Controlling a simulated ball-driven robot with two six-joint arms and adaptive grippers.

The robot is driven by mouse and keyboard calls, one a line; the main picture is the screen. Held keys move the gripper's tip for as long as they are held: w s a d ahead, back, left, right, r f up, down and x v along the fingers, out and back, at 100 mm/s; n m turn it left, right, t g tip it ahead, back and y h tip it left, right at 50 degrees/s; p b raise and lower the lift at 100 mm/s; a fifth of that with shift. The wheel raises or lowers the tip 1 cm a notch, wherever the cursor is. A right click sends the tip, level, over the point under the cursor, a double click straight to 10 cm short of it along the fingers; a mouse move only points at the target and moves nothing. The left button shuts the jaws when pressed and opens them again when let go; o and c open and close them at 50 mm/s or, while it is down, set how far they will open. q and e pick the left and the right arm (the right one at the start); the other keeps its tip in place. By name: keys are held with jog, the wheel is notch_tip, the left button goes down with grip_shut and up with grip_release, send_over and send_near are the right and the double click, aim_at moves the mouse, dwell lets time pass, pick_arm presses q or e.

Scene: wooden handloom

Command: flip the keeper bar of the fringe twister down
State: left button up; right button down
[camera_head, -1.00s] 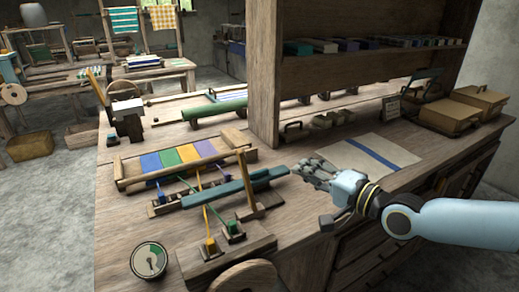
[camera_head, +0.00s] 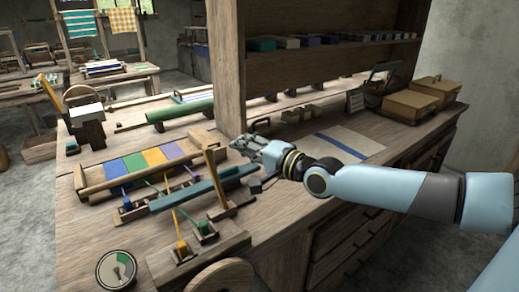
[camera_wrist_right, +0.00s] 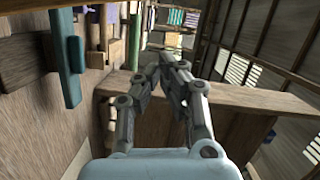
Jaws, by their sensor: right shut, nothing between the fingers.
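The fringe twister stands on the wooden bench, with coloured strands and small green and yellow clips in front of a striped panel (camera_head: 140,161). A long teal bar (camera_head: 200,190), which looks like the keeper bar, lies across it from lower left to upper right. It looks raised above the clips, but I cannot tell its exact tilt. My right gripper (camera_head: 243,146) is shut and empty just behind the bar's right end, apparently not touching it. In the right wrist view the gripper (camera_wrist_right: 165,62) has its fingers together, with the teal bar (camera_wrist_right: 68,60) to the left. My left gripper is not in view.
An upright wooden post (camera_head: 215,180) stands close by the bar's right part. A round dial (camera_head: 116,270) lies at the front left. A shelf upright (camera_head: 227,75) rises behind my right gripper. A cloth with a blue stripe (camera_head: 342,146) lies flat to the right.

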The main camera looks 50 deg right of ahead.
aim_at(217, 181)
jog(key=a, duration=0.1)
jog(key=w+a, duration=0.1)
jog(key=a, duration=0.1)
jog(key=shift+w+a+f, duration=0.4)
pick_arm(q)
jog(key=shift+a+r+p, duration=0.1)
jog(key=shift+p, duration=0.3)
pick_arm(e)
jog(key=shift+a, duration=0.1)
